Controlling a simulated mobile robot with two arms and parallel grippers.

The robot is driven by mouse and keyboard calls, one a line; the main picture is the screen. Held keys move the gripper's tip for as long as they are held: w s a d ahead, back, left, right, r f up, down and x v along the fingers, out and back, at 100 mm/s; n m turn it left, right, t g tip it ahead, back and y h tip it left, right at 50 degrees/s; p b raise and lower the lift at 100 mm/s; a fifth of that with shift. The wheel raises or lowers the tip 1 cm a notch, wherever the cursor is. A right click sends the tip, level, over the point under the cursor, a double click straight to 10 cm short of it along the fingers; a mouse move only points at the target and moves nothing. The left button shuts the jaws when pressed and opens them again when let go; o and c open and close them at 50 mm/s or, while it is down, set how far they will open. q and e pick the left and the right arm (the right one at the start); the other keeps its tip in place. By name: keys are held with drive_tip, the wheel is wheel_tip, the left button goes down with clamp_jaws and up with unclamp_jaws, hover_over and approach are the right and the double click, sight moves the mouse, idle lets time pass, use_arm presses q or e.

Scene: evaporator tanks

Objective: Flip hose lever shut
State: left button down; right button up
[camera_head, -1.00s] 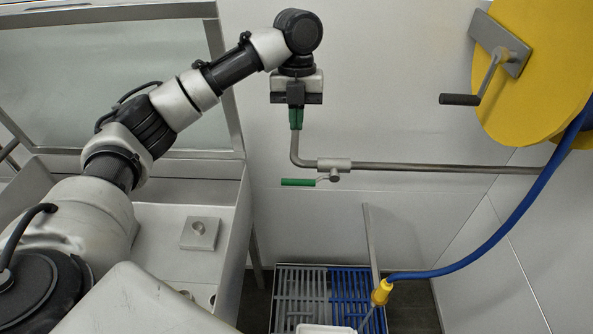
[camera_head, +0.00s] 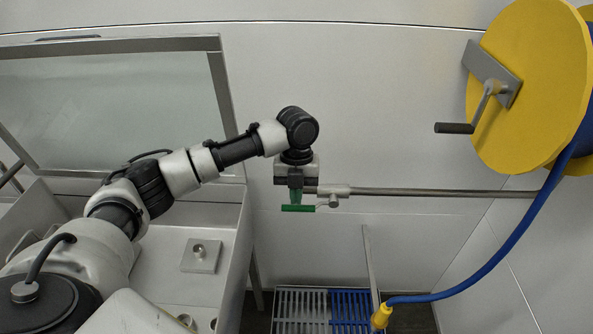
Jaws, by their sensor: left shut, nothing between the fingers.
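The hose lever (camera_head: 300,208) has a green handle that points left from a small valve (camera_head: 334,195) on a grey wall pipe (camera_head: 430,192). The gripper hides the pipe's bend left of the valve. My right gripper does not show.
A yellow hose reel (camera_head: 530,80) with a crank handle hangs at the upper right. Its blue hose (camera_head: 505,248) runs down to a yellow nozzle (camera_head: 381,316) near a grey and blue floor grate (camera_head: 302,308). A steel tank (camera_head: 225,220) with an open lid stands at the left.

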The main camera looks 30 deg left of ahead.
use_arm(q)
drive_tip(key=shift+w+a+f, duration=0.1)
drive_tip(key=shift+w+f, duration=0.1)
drive_tip(key=shift+f, duration=0.8)
drive_tip(key=shift+f, duration=0.1)
drive_tip(key=shift+s+a+f+t+h+b, duration=0.15)
drive_tip(key=shift+f+t+h+b, duration=0.15)
drive_tip(key=shift+f+h+b, duration=0.35)
drive_tip(key=shift+s+a+f+t+h+b, duration=0.15)
drive_tip(key=shift+f+t+h+b, duration=0.15)
drive_tip(key=shift+f+h+b, duration=0.25)
drive_tip(key=w+d+f+t+h+b, duration=0.1)
drive_tip(key=d+f+h+b, duration=0.1)
drive_tip(key=b, duration=0.9)
drive_tip(key=w+d+f+m+t+h+b, duration=0.1)
drive_tip(key=f+h+b, duration=0.4)
drive_tip(key=b, duration=0.6)
drive_tip(key=shift+w+d+f+t+b, duration=0.25)
drive_tip(key=shift+d+f+t+b, duration=0.2)
drive_tip(key=shift+d+f, duration=0.6)
drive_tip(key=shift+a+f, duration=0.1)
drive_tip(key=shift+f, duration=0.1)
drive_tip(key=shift+a+r, duration=0.1)
